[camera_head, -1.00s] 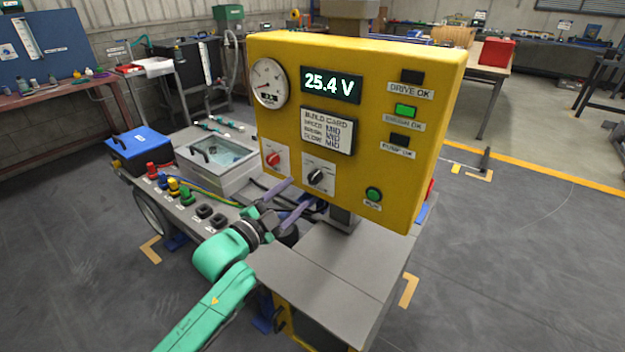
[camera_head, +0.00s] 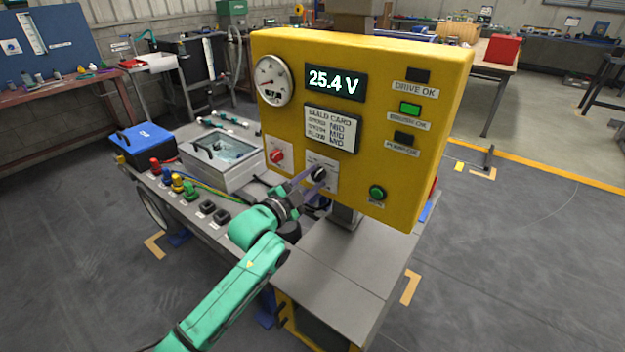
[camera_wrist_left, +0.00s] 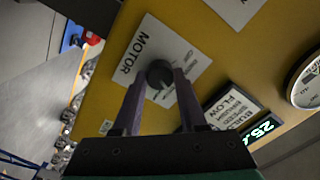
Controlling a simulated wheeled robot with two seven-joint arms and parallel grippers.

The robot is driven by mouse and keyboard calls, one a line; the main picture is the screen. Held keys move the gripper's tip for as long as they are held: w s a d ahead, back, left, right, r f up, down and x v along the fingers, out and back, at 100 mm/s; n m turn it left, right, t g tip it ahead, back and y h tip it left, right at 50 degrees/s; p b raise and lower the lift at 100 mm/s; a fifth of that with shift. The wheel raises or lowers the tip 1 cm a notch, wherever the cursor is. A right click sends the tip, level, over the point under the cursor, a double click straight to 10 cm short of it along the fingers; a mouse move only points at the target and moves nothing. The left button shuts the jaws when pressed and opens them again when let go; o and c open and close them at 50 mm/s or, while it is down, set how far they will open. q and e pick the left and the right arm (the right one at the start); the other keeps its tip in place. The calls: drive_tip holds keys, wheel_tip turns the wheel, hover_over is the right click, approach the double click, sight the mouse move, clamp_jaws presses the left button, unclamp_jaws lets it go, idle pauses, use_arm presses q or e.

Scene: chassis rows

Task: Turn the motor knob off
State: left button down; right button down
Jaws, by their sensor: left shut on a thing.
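The motor knob (camera_head: 318,174) is a black knob on a white plate, low on the front of the yellow panel (camera_head: 440,110). In the left wrist view the knob (camera_wrist_left: 159,74) sits between my two fingertips, and the word MOTOR shows on its plate (camera_wrist_left: 145,50). My left gripper (camera_head: 312,178) is shut on the knob, reaching it from the front left. The fingers partly cover the knob and its plate, so I cannot read its setting for certain. My right gripper is in neither view.
A red knob (camera_head: 277,156) is left of the motor knob, and a green button (camera_head: 377,192) is right of it. The display (camera_head: 335,82) reads 25.4 V. The middle of three lamps (camera_head: 410,107) is lit green. Coloured plugs (camera_head: 177,182) and a clear-lidded box (camera_head: 222,158) stand left.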

use_arm(q)
drive_tip(key=n+p, duration=0.2)
drive_tip(key=n, duration=0.2)
drive_tip(key=shift+r, duration=0.1)
drive_tip(key=n+p, duration=0.1)
drive_tip(key=n, duration=0.4)
drive_tip(key=n+p, duration=0.1)
drive_tip(key=n, duration=0.3)
drive_tip(key=shift+n, duration=0.3)
drive_tip(key=shift+n+p, duration=0.3)
drive_tip(key=shift+n, duration=1.9)
drive_tip(key=shift+c, duration=2.2)
unclamp_jaws()
